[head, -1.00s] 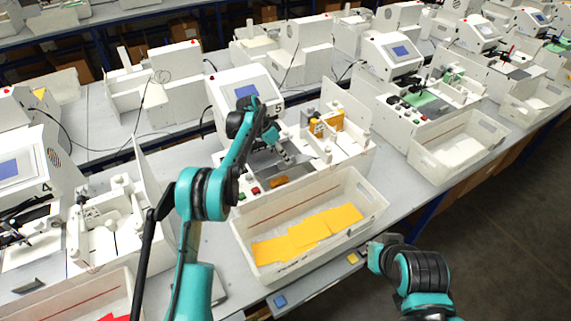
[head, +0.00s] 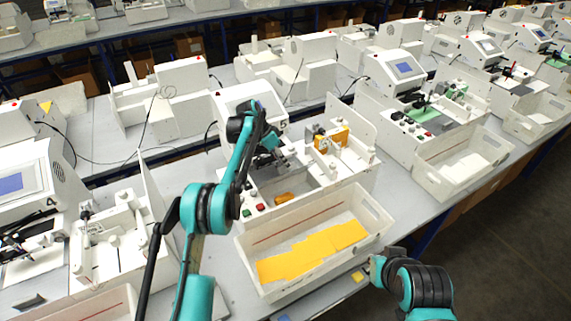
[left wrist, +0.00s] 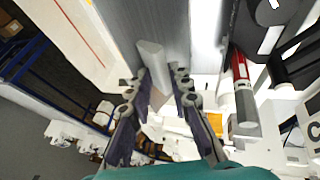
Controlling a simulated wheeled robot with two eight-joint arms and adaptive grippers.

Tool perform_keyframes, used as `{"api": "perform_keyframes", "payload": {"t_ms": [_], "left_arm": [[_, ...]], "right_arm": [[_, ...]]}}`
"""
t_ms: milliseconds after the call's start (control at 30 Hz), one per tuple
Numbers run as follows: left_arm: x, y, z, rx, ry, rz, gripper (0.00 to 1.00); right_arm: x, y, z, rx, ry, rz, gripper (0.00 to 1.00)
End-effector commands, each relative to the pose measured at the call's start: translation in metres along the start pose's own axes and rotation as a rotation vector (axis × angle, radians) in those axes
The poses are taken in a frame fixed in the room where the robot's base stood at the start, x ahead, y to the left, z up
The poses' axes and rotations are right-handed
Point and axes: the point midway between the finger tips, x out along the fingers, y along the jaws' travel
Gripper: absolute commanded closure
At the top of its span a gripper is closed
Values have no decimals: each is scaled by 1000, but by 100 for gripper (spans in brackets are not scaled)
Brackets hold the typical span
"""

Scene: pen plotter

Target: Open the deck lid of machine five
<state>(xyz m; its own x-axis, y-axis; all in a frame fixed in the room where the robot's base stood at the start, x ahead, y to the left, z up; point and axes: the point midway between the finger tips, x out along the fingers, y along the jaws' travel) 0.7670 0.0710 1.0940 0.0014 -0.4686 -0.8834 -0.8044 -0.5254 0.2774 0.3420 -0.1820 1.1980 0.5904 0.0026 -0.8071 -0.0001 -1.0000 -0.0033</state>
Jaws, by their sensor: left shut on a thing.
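Machine five (head: 232,105), white with a screen and the number 5, stands mid-view in the head view. Its grey deck (head: 305,186) is in front of the screen, with a small orange piece (head: 285,197) near the front. My left gripper (head: 287,161) is over the back of the deck. In the left wrist view it (left wrist: 161,78) is shut on a light grey bar-like handle (left wrist: 152,58) against a grey metal plate (left wrist: 196,25), seemingly the deck lid. The lid's exact angle is hard to tell behind my arm. My right gripper (head: 374,268) is low at the tray's right, its fingers unclear.
A white tray (head: 262,292) with yellow sheets stands in front of machine five. Red and green buttons (head: 254,208) sit on its front left. A red and grey cylinder (left wrist: 242,90) is close beside my left gripper. Machine four (head: 25,180) stands at left.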

Motion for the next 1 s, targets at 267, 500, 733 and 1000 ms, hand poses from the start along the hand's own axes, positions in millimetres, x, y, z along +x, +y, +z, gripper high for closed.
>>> {"api": "perform_keyframes", "payload": {"t_ms": [267, 500, 733, 1000], "left_arm": [[4, -13, 9, -6, -5, -28, 100], [4, -13, 8, -6, -6, -28, 66], [3, -13, 8, -5, -6, -28, 66], [3, -12, 8, -5, -6, -28, 66]], "right_arm": [[2, 0, 1, 0, 0, 0, 100], [2, 0, 1, 0, 0, 0, 100], [1, 0, 1, 0, 0, 0, 100], [1, 0, 1, 0, 0, 0, 100]]}}
